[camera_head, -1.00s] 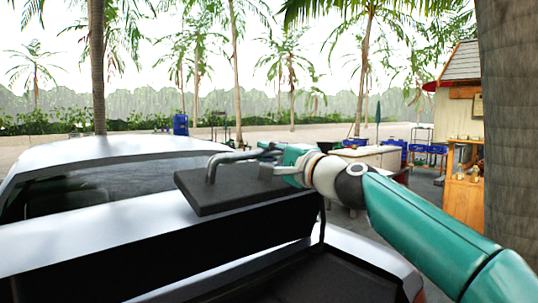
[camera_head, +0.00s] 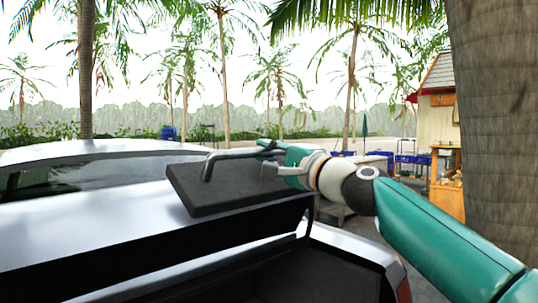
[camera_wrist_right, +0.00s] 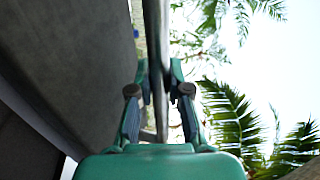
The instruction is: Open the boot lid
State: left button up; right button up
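The boot lid (camera_head: 235,190) is a dark grey panel with a bar handle at the back of the silver car (camera_head: 110,225). It stands raised and tilted above the dark boot opening (camera_head: 290,278). My right gripper (camera_head: 268,165) is at the handle (camera_head: 228,153), reaching in from the right. In the right wrist view, the fingers (camera_wrist_right: 157,75) lie on both sides of the handle bar (camera_wrist_right: 156,35) and appear closed on it. The lid's dark face (camera_wrist_right: 75,65) fills the left of that view. My left gripper is not in view.
A thick palm trunk (camera_head: 495,130) stands close on the right, beside my right arm. Behind it is a wooden kiosk (camera_head: 440,140). Blue crates (camera_head: 410,165) and tables lie beyond the car. Open ground lies behind the car.

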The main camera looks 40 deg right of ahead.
jog(key=shift+o, duration=1.3)
jog(key=shift+a+f, duration=0.1)
jog(key=shift+f, duration=0.15)
jog(key=shift+o, duration=1)
jog(key=shift+w, duration=0.15)
jog(key=shift+r, duration=0.15)
jog(key=v, duration=1.2)
